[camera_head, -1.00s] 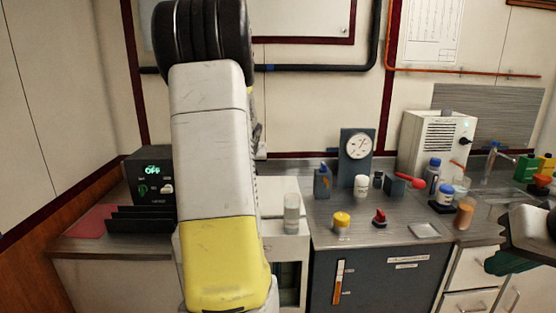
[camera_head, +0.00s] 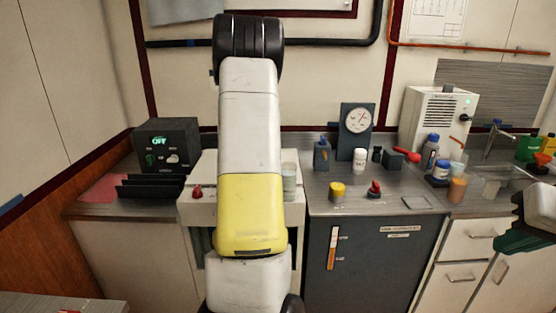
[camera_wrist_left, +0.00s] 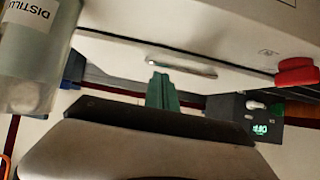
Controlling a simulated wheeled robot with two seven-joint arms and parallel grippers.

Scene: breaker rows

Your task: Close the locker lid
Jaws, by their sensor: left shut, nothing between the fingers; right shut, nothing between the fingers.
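A white unit (camera_head: 196,208) stands in the counter row, partly behind my left arm. My right gripper (camera_head: 522,240) is shut at the right edge.
A labelled bottle (camera_wrist_left: 28,50) is close to the left wrist camera. A black box reading OFF (camera_head: 166,145) and a dark rack (camera_head: 152,187) stand left.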

